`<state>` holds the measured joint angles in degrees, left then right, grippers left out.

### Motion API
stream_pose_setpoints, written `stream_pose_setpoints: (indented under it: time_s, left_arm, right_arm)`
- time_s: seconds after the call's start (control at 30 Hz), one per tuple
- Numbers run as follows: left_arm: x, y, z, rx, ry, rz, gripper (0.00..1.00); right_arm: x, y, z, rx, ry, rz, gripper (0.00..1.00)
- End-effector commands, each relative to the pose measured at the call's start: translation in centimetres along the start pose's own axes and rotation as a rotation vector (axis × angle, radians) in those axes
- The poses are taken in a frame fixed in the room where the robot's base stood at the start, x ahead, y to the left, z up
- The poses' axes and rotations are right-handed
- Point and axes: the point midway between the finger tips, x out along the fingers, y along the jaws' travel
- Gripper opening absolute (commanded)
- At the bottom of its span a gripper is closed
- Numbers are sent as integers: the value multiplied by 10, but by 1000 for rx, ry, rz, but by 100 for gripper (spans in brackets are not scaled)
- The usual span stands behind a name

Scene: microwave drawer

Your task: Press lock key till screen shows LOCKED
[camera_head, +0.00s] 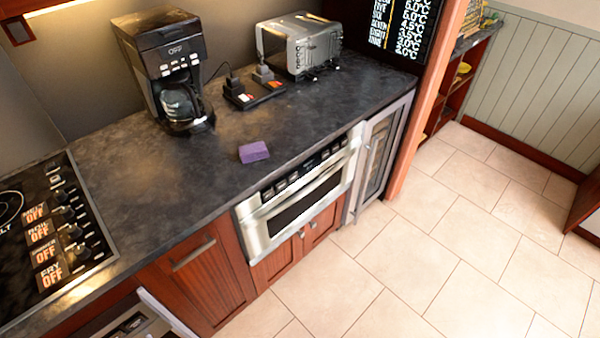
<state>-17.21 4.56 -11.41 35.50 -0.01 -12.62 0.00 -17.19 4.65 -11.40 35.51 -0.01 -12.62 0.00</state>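The microwave drawer (296,206) is built into the cabinet front below the dark counter, in the middle of the view. It has a silver front with a dark window and looks closed. Its control panel (304,172) is a dark strip along the top, with several small keys or displays. They are too small to read, so I cannot tell the lock key or what the screen shows. Neither of my grippers is in view.
On the counter (215,180) stand a coffee maker (165,60), a toaster (300,45) and a purple block (254,151). A cooktop (50,235) is at left. A glass-fronted cooler (380,155) adjoins the drawer at right. The tiled floor (420,255) in front is clear.

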Motion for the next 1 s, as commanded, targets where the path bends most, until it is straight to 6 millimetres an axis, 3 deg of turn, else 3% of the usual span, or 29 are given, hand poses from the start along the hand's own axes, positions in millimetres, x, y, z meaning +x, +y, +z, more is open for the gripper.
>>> stream_pose_setpoints:
  time_s: [0.03,0.3,0.37,1.0]
  left_arm:
    - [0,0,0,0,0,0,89]
    - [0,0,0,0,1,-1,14]
    - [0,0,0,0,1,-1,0]
    - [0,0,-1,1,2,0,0]
  right_arm:
    - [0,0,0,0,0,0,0]
    - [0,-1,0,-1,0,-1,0]
    - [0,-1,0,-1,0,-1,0]
    - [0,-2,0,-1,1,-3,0]
